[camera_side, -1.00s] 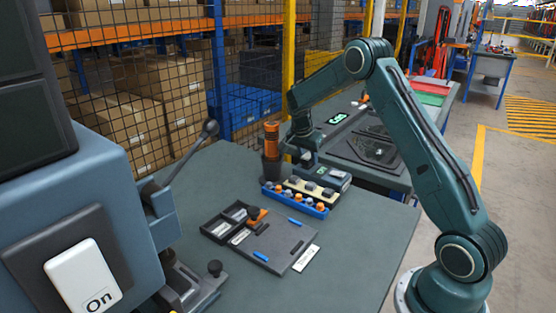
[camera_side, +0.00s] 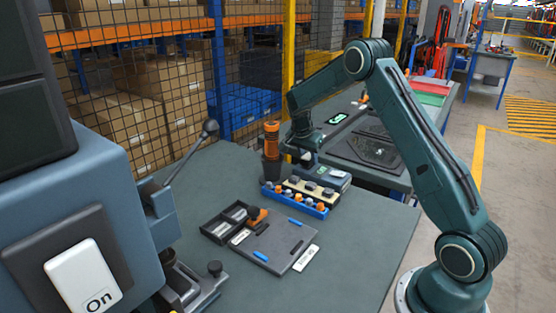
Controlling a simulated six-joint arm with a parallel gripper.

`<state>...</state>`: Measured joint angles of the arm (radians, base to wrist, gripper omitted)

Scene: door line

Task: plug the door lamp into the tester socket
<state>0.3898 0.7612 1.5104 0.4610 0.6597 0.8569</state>
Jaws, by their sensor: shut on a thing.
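My gripper (camera_side: 305,158) is at the back of the workbench, beside the left end of a grey box with a small display, which looks like the tester (camera_side: 334,176). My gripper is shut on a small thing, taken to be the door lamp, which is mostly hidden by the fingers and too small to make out. The tester's socket cannot be made out from here. I cannot tell whether the held thing touches the tester.
A dark cup with an orange-and-black tool (camera_side: 271,141) stands just left of my gripper. A blue rack (camera_side: 294,203) of small orange and grey parts lies in front. A grey tray (camera_side: 220,229) and flat panel (camera_side: 272,244) lie nearer. The bench's right front is clear.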

